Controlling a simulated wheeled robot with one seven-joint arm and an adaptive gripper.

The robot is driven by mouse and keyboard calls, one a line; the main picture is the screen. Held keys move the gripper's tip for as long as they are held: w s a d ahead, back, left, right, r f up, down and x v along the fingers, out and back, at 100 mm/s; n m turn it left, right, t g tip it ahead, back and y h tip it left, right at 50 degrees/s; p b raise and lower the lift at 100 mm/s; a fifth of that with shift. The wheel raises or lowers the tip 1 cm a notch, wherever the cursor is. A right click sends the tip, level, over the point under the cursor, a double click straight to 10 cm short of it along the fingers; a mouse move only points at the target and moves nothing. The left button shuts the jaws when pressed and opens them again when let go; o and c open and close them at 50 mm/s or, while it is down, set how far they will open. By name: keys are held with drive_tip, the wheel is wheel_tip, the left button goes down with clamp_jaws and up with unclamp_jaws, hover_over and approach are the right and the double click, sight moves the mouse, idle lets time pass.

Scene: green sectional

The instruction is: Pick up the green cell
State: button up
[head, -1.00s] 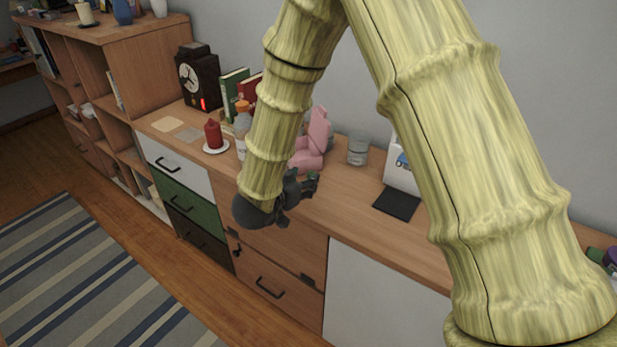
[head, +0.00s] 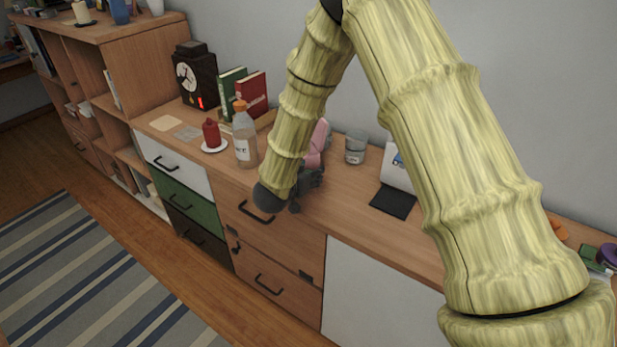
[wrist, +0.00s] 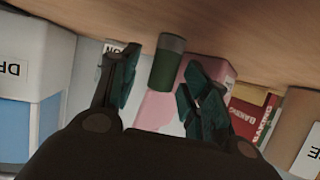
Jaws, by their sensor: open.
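The green cell (wrist: 166,66) is a small dark green cylinder with a grey end. In the wrist view it touches the wooden top and lies between the two fingers of my gripper (wrist: 160,90), apparently just beyond their tips. The fingers are apart, with a visible gap on each side of the cell. In the head view my gripper (head: 308,186) is low over the front part of the cabinet top, and I cannot make out the cell there, as the arm and gripper cover that spot.
A pink object (head: 318,142) stands close behind my gripper. A glass (head: 355,148) is to its right, and an orange-capped bottle (head: 244,138) to its left. A red candle (head: 211,134), books (head: 252,92) and a dark clock (head: 194,75) stand farther left. A black pad (head: 393,201) lies at right.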

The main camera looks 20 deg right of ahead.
clamp_jaws()
drive_tip(key=shift+r, duration=0.1)
